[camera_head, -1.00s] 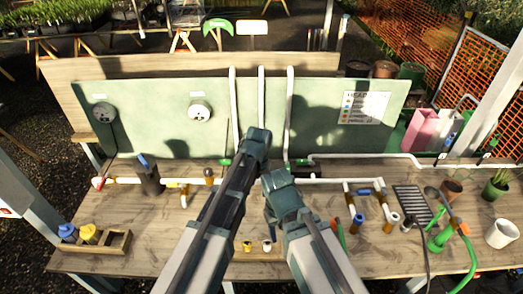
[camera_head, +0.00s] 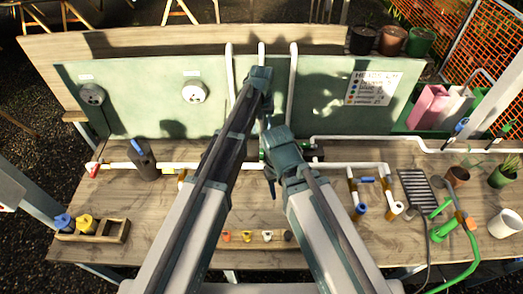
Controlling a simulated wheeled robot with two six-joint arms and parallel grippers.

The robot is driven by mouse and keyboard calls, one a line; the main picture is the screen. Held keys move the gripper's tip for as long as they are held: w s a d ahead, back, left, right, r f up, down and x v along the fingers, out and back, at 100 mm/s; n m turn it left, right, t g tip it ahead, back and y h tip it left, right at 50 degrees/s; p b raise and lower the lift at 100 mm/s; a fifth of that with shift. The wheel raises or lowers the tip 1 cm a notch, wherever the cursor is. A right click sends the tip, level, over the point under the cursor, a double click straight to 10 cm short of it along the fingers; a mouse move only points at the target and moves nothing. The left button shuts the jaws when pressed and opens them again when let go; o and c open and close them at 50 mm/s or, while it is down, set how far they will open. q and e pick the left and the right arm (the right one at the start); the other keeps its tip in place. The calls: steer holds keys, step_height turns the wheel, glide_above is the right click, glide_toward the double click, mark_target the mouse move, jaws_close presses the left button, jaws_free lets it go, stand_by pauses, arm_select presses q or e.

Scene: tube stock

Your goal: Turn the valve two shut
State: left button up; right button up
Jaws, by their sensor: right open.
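A white pipe run (camera_head: 345,166) crosses the workbench along the foot of a green panel. A bit of green shows on the pipe behind my arms. I cannot tell which valve is number two. My right gripper (camera_head: 271,181) points down over the middle of the bench, open, close to the pipe; I see no contact. My left arm reaches up the middle; its gripper is hidden behind the arm.
A label board (camera_head: 375,88) and two round gauges (camera_head: 193,92) are on the panel. A wooden tray (camera_head: 105,231) with blue and yellow caps stands at left. Several small coloured caps sit at the front edge. A grate (camera_head: 416,190), green hose and white cup (camera_head: 505,223) crowd the right.

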mark_target(262, 153)
arm_select(q)
step_height(262, 153, down, 14)
steer(key=b, duration=1.3)
steer(key=shift+r, duration=0.15)
steer(key=shift+r, duration=0.1)
jaws_close()
stand_by(0.5)
